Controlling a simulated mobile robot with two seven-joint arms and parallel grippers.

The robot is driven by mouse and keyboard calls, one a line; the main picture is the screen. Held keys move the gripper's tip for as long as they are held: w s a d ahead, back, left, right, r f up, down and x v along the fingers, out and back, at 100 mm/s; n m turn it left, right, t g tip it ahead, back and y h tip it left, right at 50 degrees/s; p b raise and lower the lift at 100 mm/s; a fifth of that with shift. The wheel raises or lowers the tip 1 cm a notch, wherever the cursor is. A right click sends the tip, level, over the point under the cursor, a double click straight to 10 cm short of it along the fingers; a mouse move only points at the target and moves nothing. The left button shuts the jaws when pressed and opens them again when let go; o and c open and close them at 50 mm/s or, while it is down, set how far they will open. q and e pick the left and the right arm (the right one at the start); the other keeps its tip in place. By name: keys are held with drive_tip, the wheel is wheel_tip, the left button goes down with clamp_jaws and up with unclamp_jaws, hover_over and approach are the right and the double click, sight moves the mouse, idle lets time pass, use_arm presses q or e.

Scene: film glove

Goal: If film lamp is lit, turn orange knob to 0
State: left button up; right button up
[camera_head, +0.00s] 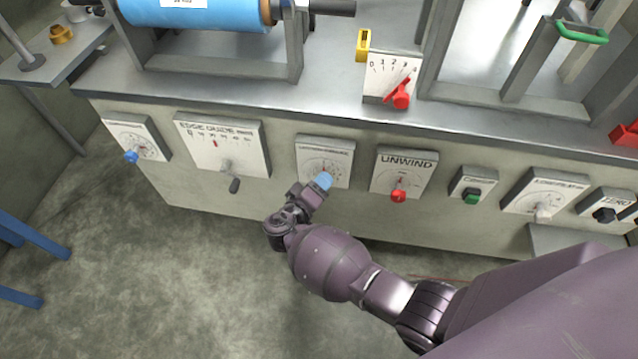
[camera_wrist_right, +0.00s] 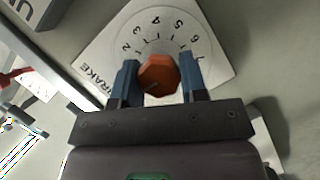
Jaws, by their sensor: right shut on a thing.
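The orange knob (camera_wrist_right: 158,74) is at the middle of a white dial panel (camera_wrist_right: 204,22) in the right wrist view. The dial's numbers, including 1 to 7, run around it. The two blue fingers of my right gripper (camera_wrist_right: 158,82) are closed on the knob's sides. The head view shows the same gripper (camera_head: 322,182) against the front face of the panel (camera_head: 340,149); the knob is mostly hidden there. The knob's exact reading cannot be told. I cannot pick out a lamp labelled film. My left gripper is not in view.
Left of the dial is an edge guide panel (camera_head: 250,135). To its right are an UNWIND panel (camera_head: 416,166) with a red knob, a green button (camera_head: 472,197) and more panels. A red lever (camera_head: 401,97) and a blue roll (camera_head: 200,12) are above.

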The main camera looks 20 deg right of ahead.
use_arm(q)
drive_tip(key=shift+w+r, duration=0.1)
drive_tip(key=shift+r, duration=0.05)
use_arm(e)
drive_tip(key=shift+s+f, duration=0.1)
drive_tip(key=shift+f, duration=0.05)
idle(0.4)
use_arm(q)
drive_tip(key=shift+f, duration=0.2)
use_arm(e)
drive_tip(key=o, duration=0.9)
drive_tip(key=shift+a, duration=0.1)
use_arm(q)
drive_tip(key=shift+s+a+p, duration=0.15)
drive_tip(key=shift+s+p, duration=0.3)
drive_tip(key=shift+p, duration=0.15)
use_arm(e)
drive_tip(key=v, duration=1)
drive_tip(key=shift+s+a, duration=0.15)
drive_tip(key=shift+a, duration=0.1)
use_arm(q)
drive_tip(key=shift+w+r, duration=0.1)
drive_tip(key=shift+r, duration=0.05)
